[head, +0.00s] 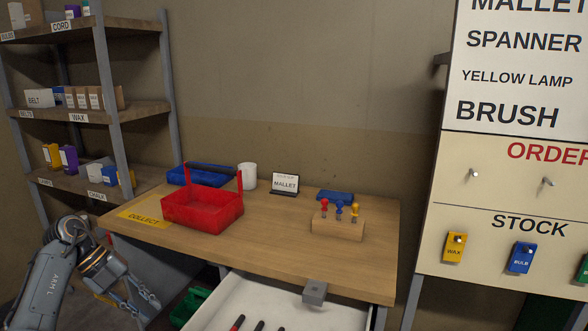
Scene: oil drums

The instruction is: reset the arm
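My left arm (50,282) comes in from the lower left and bends in front of the table's left end. My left gripper (132,303) points down beside the table, below the level of its top, apart from the red crate. It is small and dark there, and I cannot tell whether its fingers are open or shut. I see nothing clearly held in it. My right arm and gripper are not in view.
The wooden table (290,240) holds a red crate (203,212), blue toolbox (195,176), white mug (247,176), MALLET sign (285,183) and screwdriver block (338,226). A drawer (265,303) stands open below. Shelves (80,112) rise left; a board (515,190) stands right.

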